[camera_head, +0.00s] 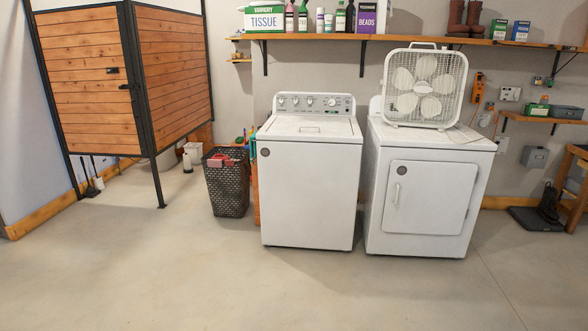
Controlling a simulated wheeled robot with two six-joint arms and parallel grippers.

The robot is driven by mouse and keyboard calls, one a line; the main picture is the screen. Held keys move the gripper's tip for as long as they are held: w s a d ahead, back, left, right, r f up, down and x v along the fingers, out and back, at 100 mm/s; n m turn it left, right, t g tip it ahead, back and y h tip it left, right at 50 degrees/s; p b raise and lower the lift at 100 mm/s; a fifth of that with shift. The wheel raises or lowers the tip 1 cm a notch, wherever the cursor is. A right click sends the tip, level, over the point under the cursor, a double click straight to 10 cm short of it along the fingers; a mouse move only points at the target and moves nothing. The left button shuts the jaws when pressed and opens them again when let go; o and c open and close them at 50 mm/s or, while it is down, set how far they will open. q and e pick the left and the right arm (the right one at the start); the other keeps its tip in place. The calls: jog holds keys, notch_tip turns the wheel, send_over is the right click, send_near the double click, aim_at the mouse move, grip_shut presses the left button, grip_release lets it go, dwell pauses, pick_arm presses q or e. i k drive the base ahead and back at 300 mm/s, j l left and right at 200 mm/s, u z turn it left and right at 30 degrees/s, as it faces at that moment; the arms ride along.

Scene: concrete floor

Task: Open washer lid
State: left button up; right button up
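A white top-loading washer (308,190) stands against the back wall in the middle of the view. Its lid (308,128) lies flat and closed on top, with a small handle mark near the lid's back edge. A control panel with several knobs (314,102) rises behind the lid. Neither of my grippers shows in this view.
A white dryer (428,195) stands just right of the washer, with a box fan (425,88) on top. A dark woven basket (228,188) stands left of the washer. A loaded shelf (400,39) runs above. The concrete floor (290,290) in front is clear.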

aim_at(294, 124)
jog(key=i+z, duration=0.2)
jog(key=i, duration=1.85)
